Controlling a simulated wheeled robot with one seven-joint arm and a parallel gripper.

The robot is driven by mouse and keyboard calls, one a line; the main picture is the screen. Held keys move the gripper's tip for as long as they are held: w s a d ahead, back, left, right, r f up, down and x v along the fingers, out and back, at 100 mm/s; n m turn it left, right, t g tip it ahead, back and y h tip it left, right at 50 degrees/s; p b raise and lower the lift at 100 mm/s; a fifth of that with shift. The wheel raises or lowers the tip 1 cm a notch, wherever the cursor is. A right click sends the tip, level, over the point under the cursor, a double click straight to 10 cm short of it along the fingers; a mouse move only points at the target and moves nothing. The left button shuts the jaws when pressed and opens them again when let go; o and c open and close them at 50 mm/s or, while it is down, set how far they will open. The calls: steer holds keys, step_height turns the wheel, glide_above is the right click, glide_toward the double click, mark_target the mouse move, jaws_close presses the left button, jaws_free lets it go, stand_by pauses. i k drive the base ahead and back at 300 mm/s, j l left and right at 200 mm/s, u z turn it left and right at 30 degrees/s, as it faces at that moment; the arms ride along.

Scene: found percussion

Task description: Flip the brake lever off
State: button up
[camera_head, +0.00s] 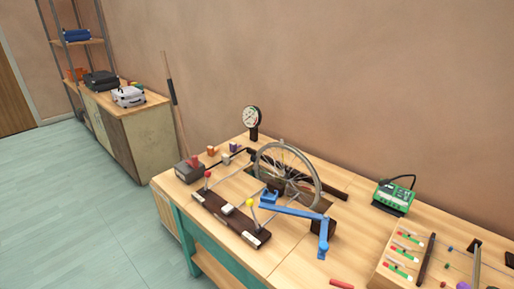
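A bench (164,181) holds a spoked wheel (287,172) standing upright. In front of it lies a long dark board (230,219) with pale labels at its ends. A short lever with a red knob (207,174) stands at the board's left end, and one with a yellow knob (250,203) stands near its right end. A small white block (227,209) sits between them. I cannot tell from this view which of these is the brake lever. A blue jointed bar (295,211) reaches from the wheel's hub area to the right. My gripper is not in view.
A dark box with a red top (189,169) and a dial gauge (251,119) stand at the left and back. A green device (394,195) and a panel of coloured pieces (402,257) are to the right. Floor (90,210) is clear at left.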

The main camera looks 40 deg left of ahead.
mark_target(207, 175)
steer(key=i+j+z, duration=0.1)
steer(key=j, duration=0.65)
steer(key=j+z, duration=0.15)
steer(key=j, duration=0.6)
steer(key=j+z, duration=0.1)
steer(key=j, duration=0.65)
steer(key=j+z, duration=0.15)
steer(key=j, duration=0.6)
steer(key=j+z, duration=0.1)
steer(key=j, duration=0.65)
steer(key=k+j+z, duration=0.15)
steer(key=j, duration=0.6)
steer(key=k+j+z, duration=0.1)
steer(key=j, duration=0.65)
steer(key=k+j+z, duration=0.15)
steer(key=j, duration=0.6)
